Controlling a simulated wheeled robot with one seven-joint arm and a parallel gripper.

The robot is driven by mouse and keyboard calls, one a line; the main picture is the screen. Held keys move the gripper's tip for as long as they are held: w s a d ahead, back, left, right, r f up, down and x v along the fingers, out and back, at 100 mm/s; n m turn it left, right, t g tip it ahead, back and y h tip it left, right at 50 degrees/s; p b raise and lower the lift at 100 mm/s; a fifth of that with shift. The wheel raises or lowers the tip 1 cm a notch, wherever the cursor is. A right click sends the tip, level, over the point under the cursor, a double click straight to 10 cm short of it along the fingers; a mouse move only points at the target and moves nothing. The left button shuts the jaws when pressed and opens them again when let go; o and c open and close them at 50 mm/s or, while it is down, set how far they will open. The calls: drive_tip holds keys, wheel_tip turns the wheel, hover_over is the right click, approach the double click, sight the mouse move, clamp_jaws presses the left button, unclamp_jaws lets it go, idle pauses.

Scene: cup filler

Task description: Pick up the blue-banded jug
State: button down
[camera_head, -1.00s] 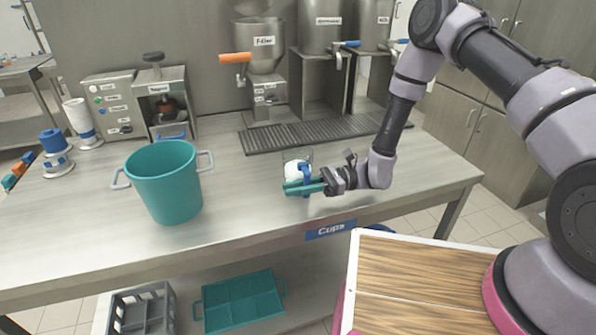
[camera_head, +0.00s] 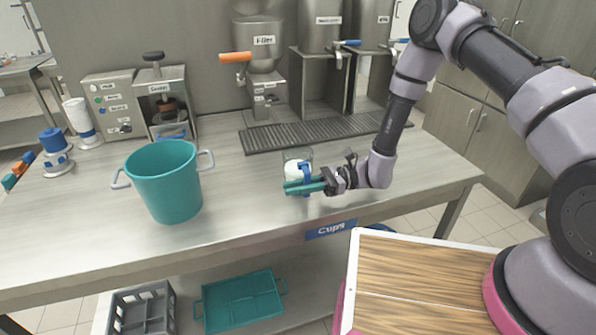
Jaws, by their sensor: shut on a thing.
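The blue-banded jug (camera_head: 296,160) is a clear vessel with white contents and a blue band and handle. It stands upright near the front edge of the steel counter, below the drip grate. My gripper (camera_head: 303,187) has teal fingers and reaches in from the right. It is shut on the jug at its blue handle, on the near side. The fingers hide the lower part of the jug, so I cannot tell whether its base touches the counter.
A teal bucket (camera_head: 166,186) stands to the left on the counter (camera_head: 245,205). Behind are the filler machine (camera_head: 262,60) with an orange lever, a drip grate (camera_head: 315,130) and a capping machine (camera_head: 166,100). A teal tray (camera_head: 240,300) and grey crate (camera_head: 143,308) lie below.

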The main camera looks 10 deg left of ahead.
wheel_tip(320, 180, up, 10)
idle(0.7)
idle(0.5)
